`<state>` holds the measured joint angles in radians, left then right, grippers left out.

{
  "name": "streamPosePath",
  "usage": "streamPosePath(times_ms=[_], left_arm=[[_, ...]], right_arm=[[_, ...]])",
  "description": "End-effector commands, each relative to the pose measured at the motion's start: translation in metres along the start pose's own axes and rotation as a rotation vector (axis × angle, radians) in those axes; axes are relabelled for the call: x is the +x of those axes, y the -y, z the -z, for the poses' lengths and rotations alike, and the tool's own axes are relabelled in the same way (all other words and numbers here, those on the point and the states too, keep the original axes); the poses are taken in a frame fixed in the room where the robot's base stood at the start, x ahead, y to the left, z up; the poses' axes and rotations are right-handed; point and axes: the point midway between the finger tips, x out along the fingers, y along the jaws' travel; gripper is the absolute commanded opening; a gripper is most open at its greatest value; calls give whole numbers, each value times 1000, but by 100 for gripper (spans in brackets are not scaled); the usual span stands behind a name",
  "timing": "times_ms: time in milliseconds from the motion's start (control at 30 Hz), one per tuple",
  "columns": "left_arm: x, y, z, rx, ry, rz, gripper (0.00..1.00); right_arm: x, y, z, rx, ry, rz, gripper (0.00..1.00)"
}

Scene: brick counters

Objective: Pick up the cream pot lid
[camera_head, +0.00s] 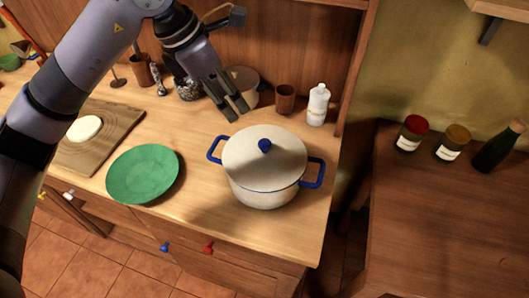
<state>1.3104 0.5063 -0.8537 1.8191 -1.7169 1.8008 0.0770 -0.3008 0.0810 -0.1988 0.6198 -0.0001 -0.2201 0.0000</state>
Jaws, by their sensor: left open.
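The cream pot lid (250,165) rests on the cream pot (262,197), which stands on the wooden counter and has blue side handles. The lid has a round blue knob (265,145) on top. My left gripper (237,114) is open and empty, pointing down, above and behind the pot toward the upper left of the lid. It appears apart from the lid. My right gripper is not in view.
A green plate (143,173) lies left of the pot. Behind are a brown cup (285,99), a white bottle (318,104) and a round canister (243,78). A cutting board (75,160) is at left. Several jars and bottles stand on the right counter (440,215).

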Motion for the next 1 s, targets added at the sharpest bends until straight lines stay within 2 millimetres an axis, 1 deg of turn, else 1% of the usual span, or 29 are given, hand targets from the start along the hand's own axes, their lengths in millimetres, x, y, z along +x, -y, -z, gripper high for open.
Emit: streamPosePath(times_ms=[167, 400, 500, 600, 733, 867, 933, 1000], left_arm=[[32, 2, -1, 1, -3, 9, 49], [84, 3, -2, 0, -2, 10, 49], [100, 3, -2, 2, 0, 9, 49], [111, 3, -2, 1, 1, 7, 49], [118, 3, -3, 2, 2, 7, 49], [131, 6, -6, 2, -1, 11, 49], [141, 7, -9, 1, -1, 12, 49], [153, 6, -8, 0, 0, 9, 49]], right_arm=[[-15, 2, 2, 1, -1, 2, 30], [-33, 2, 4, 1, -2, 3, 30], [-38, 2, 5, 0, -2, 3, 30], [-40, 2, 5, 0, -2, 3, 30], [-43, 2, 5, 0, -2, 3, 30], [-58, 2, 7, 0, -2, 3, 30], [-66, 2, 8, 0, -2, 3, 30], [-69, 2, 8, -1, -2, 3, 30]])
